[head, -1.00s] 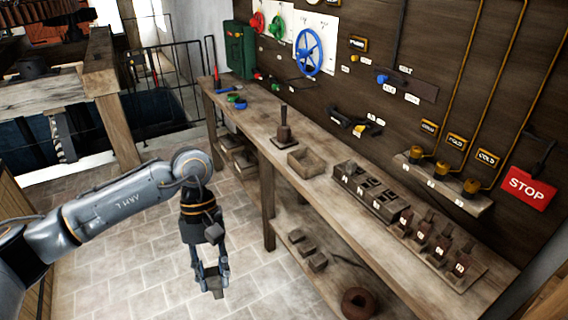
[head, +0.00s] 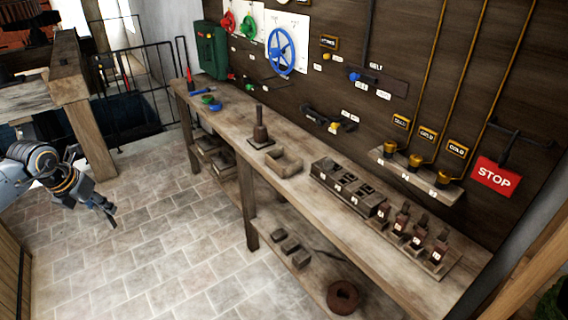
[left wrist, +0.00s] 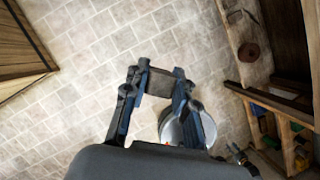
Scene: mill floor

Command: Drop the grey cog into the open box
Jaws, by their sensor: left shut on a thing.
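My left gripper (head: 106,208) hangs over the stone floor at the left of the head view, away from the bench. In the left wrist view its fingers (left wrist: 156,92) are shut on a dark grey-brown, squarish piece (left wrist: 158,83). No cog teeth show on it, so I cannot tell whether it is the grey cog. A small open wooden box (head: 285,162) stands on the bench; it looks empty from here. My right gripper is not in view.
The long wooden bench (head: 228,122) runs along the wall. A dark-handled stamp-like tool (head: 261,137), a compartment tray (head: 346,186) and several labelled upright pieces are on it. Small blocks (head: 290,246) and a brown ring (head: 342,297) lie on its lower shelf. Open floor lies before it.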

